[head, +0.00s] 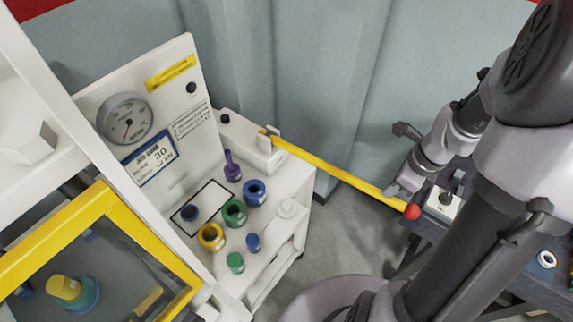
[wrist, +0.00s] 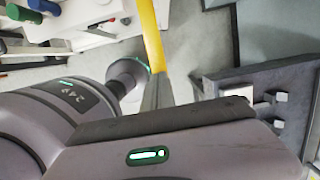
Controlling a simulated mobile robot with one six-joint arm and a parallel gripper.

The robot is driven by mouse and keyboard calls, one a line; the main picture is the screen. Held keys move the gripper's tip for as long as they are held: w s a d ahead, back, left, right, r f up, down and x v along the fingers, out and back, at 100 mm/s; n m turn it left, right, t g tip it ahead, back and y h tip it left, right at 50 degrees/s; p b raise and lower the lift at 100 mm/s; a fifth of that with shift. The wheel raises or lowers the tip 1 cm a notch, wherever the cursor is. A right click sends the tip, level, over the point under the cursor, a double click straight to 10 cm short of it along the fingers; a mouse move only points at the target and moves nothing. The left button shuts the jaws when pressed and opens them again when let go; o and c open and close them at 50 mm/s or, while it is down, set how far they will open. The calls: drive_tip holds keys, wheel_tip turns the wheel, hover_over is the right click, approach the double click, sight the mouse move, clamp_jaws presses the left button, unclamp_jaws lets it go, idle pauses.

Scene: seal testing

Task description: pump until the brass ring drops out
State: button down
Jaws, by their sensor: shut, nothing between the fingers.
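A long yellow lever (head: 335,172) runs from a white pump block (head: 252,150) on the white bench and ends in a red ball (head: 412,211). My gripper (head: 393,192) is shut and empty, right at the lever near the red ball; I cannot tell if it touches. In the wrist view the yellow lever (wrist: 151,35) runs down to the dark fingers (wrist: 156,95), and the red ball is hidden. Behind a yellow-framed window, a yellow piece (head: 63,287) sits on a teal and blue body. I cannot tell whether it is the brass ring.
A round gauge (head: 124,118) is on the white panel. Several coloured collars and plugs, including a yellow collar (head: 211,236), stand on the bench. A dark table with a white switch box (head: 443,203) is at right. Grey floor shows under the lever.

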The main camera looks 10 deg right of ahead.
wheel_tip(320, 180, down, 9)
drive_tip(key=b, duration=0.6)
drive_tip(key=shift+r, duration=0.2)
idle(1.5)
drive_tip(key=shift+s+d, duration=0.1)
drive_tip(key=r+p, duration=0.8)
drive_tip(key=r, duration=0.1)
drive_tip(key=r+p, duration=0.4)
drive_tip(key=r, duration=0.1)
drive_tip(key=shift+w+a, duration=0.25)
wheel_tip(320, 180, down, 14)
drive_tip(key=b, duration=1.2)
drive_tip(key=shift+s+d+f, duration=0.15)
drive_tip(key=shift+s+d, duration=0.05)
drive_tip(key=shift+d, duration=0.05)
